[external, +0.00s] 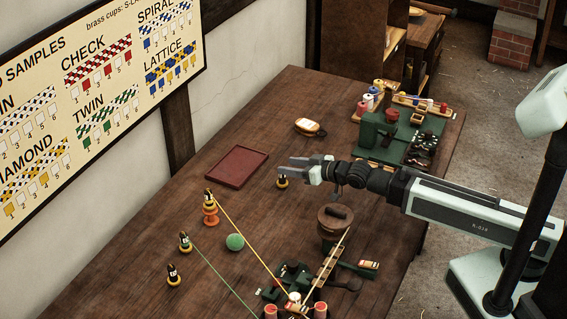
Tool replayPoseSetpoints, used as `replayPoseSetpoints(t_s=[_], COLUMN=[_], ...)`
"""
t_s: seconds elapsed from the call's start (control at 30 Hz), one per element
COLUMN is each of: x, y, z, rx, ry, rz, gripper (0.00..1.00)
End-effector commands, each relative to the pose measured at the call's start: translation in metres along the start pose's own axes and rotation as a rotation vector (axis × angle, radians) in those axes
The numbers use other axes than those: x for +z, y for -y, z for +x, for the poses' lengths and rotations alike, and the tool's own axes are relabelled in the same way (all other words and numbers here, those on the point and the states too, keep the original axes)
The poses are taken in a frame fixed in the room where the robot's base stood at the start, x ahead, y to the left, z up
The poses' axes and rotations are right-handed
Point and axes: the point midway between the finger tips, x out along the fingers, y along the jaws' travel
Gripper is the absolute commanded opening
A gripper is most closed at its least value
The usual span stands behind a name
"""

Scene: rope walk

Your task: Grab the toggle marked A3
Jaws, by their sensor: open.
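Several small dark toggles with yellowish ring bases stand on the wooden table. One toggle (282,182) is just below the fingertips of my gripper (286,166). Another toggle (209,196) sits on an orange stand, with a yellow cord running from it. A third toggle (185,242) has a green cord, and one more toggle (173,275) stands nearer the front left. Their markings are too small to read, so I cannot tell which is A3. My gripper is open and reaches in from the right. I cannot tell whether it touches the toggle below it.
A dark red tray (236,167) lies left of my gripper. A green ball (235,242) and a brown round-topped block (335,220) stand nearer the front. A green mat (440,122) with spools is at the back right. A cord-winding device (290,285) is at the front.

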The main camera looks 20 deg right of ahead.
Motion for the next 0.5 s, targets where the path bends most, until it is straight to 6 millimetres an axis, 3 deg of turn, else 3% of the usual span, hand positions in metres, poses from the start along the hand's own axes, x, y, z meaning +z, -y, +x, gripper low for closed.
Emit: replayPoseSetpoints(t_s=[0.03, 0.1, 0.27, 0.5], x=[0.022, 0.035, 0.038, 0.042], y=[0.005, 0.002, 0.001, -0.001], z=[0.002, -0.001, -0.001, 0.025], rx=[-0.001, 0.011, 0.017, 0.018], ry=[0.032, 0.086, 0.112, 0.112], rz=[-0.024, -0.057, -0.072, -0.071], gripper=[0.47, 0.47, 0.47, 0.47])
